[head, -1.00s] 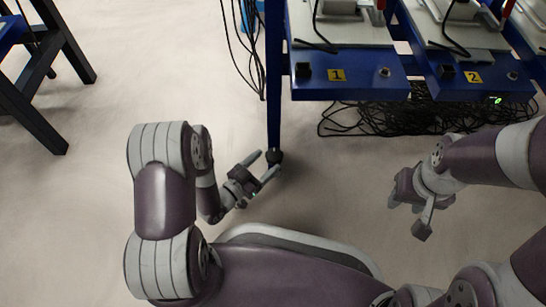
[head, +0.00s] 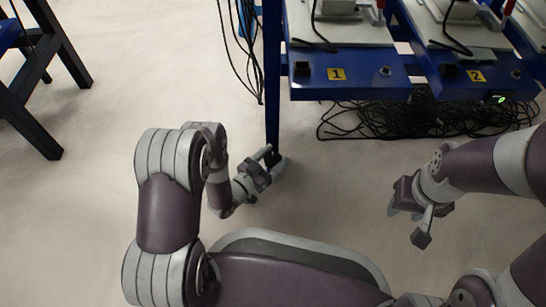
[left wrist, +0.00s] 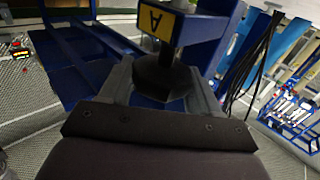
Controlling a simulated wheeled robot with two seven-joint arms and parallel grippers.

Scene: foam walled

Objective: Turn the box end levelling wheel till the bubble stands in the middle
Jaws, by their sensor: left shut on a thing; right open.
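The levelling wheel is a dark, faceted knob (left wrist: 160,75) at the foot of a blue leg (head: 272,110), under a yellow label marked A (left wrist: 158,22) in the left wrist view. My left gripper (head: 275,158) is at the foot of that leg, low over the floor. In the left wrist view its two grey fingers stand on either side of the wheel, shut on it. In the head view the fingers largely hide the wheel. My right gripper (head: 410,222) is open and empty, hanging over bare floor at the right. I cannot make out the bubble in any view.
Blue stations with yellow labels 1 (head: 337,74) and 2 (head: 476,76) stand right of the leg. Black cables (head: 385,118) lie beneath them, and more cables (head: 235,55) hang left of the leg. A dark trestle (head: 35,95) stands far left. The floor between is clear.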

